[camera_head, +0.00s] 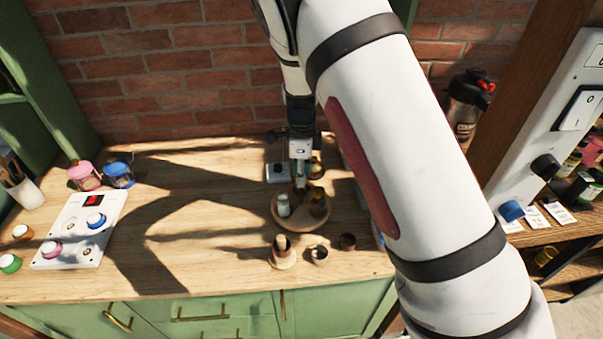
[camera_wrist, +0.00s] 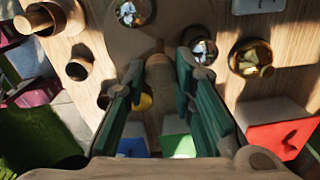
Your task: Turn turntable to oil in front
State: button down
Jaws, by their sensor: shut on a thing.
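The round wooden turntable (camera_head: 292,223) stands on the counter near the middle of the head view. A pale-topped jar (camera_head: 284,204) stands on its left side and a brown amber container (camera_head: 318,203) on its right. I cannot tell for sure which container is the oil. My gripper (camera_head: 300,182) points down over the turntable. In the wrist view, its green-padded fingers (camera_wrist: 160,66) are around a wooden knob (camera_wrist: 158,72) at the turntable's middle. My fingers partly hide the turntable and containers there.
Wooden cups (camera_head: 319,255) stand in front of the turntable. A dark flask (camera_head: 467,104) stands at right. The counter left of the turntable is clear.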

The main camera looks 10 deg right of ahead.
jog(key=shift+m, duration=5.2)
jog(key=c, duration=1.3)
grip_release()
jog(key=shift+c, duration=0.2)
notch_tip(320, 180, up, 12)
jog(key=shift+r, duration=0.1)
